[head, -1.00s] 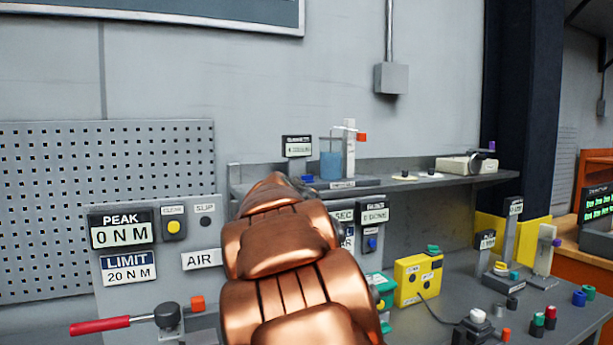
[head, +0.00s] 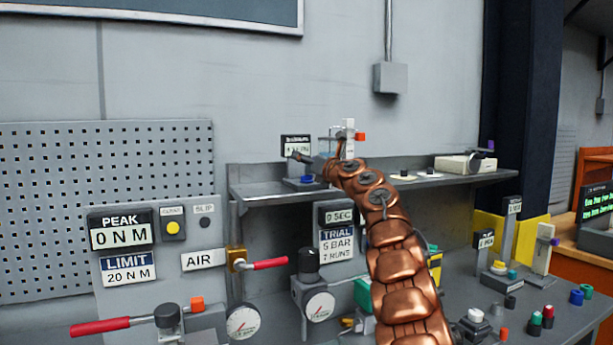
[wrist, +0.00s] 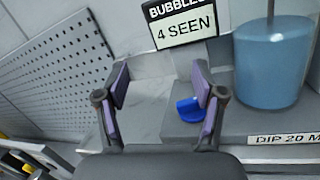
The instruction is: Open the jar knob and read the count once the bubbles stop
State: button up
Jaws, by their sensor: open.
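The blue knob (wrist: 187,110) sits on a grey block on the shelf. In the wrist view it is beside and partly behind my right finger, and it also shows in the head view (head: 307,179). My gripper (wrist: 160,82) is open, with nothing held between its purple pads. In the head view my gripper (head: 308,159) is over the shelf, close to the knob; whether it touches cannot be told. The jar of blue liquid (wrist: 272,68) stands right of the knob. The bubbles display (wrist: 183,24) reads "4 SEEN". I can make out no bubbles.
The grey shelf (head: 262,192) carries a white post (head: 348,138) behind my arm and a pale device (head: 460,164) at right. Below are a panel with a red-handled lever (head: 100,326), gauges (head: 320,307) and an air valve (head: 238,259). A pegboard (head: 110,190) stands at left.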

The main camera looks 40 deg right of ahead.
aim_at(308, 176)
jog(key=s+f+n, duration=0.1)
jog(key=s+d+f+n+g+y, duration=0.1)
jog(key=s+f+n, duration=0.1)
jog(key=s+d+f+n, duration=0.1)
jog(key=f, duration=0.1)
jog(key=shift+s+d+f+g+y, duration=0.2)
jog(key=shift+s+g+y, duration=0.1)
jog(key=shift+s+y, duration=0.1)
jog(key=shift+w+a+r+p, duration=0.1)
jog(key=shift+w+p, duration=0.4)
jog(key=shift+p, duration=0.1)
jog(key=w+p, duration=0.2)
jog(key=w, duration=0.1)
jog(key=w+p, duration=0.2)
jog(key=shift+w+d, duration=0.2)
jog(key=shift+w, duration=0.2)
jog(key=shift+w+p, duration=0.45)
jog(key=shift+f, duration=0.2)
jog(key=c, duration=1.2)
